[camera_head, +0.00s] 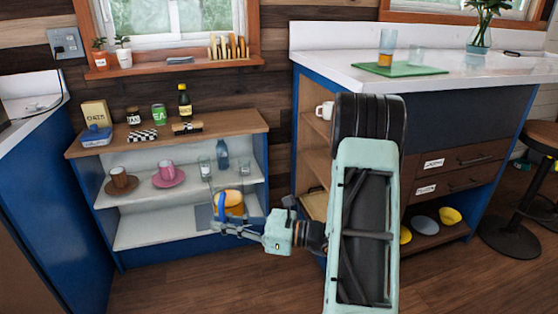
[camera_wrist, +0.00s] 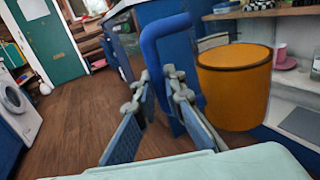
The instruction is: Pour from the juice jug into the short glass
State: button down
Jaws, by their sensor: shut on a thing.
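The juice jug (camera_head: 232,204) is a clear vessel holding orange juice, with a blue handle. My gripper (camera_head: 222,225) is shut on the handle, and the jug looks about upright in front of the low shelf unit. In the wrist view the orange juice (camera_wrist: 234,90) is right of the fingers, and the blue handle (camera_wrist: 160,45) rises between the fingers of my gripper (camera_wrist: 162,85). On the counter, a short clear glass (camera_head: 416,55) stands by a taller glass (camera_head: 387,46) with a blue upper part and some orange low down. Whether the short glass holds anything is unclear.
A green mat (camera_head: 400,70) lies under or beside the counter glasses. The white counter (camera_head: 330,70) has a vase (camera_head: 479,40) at right. The shelf unit (camera_head: 150,235) holds cups, small glasses and a blue bottle (camera_head: 222,154). A stool (camera_head: 510,235) stands at far right.

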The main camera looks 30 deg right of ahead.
aim_at(417, 52)
jog(key=z, duration=0.4)
jog(key=i+l+z, duration=0.1)
jog(key=z, duration=0.7)
jog(key=i+l, duration=0.25)
jog(key=i+l+u, duration=0.1)
jog(key=u, duration=0.5)
jog(key=l+u, duration=0.2)
jog(key=l, duration=0.2)
jog(key=k+l+u, duration=0.2)
jog(key=l, duration=0.2)
jog(key=k+l+u, duration=0.2)
jog(key=l, duration=0.2)
jog(key=i, duration=0.1)
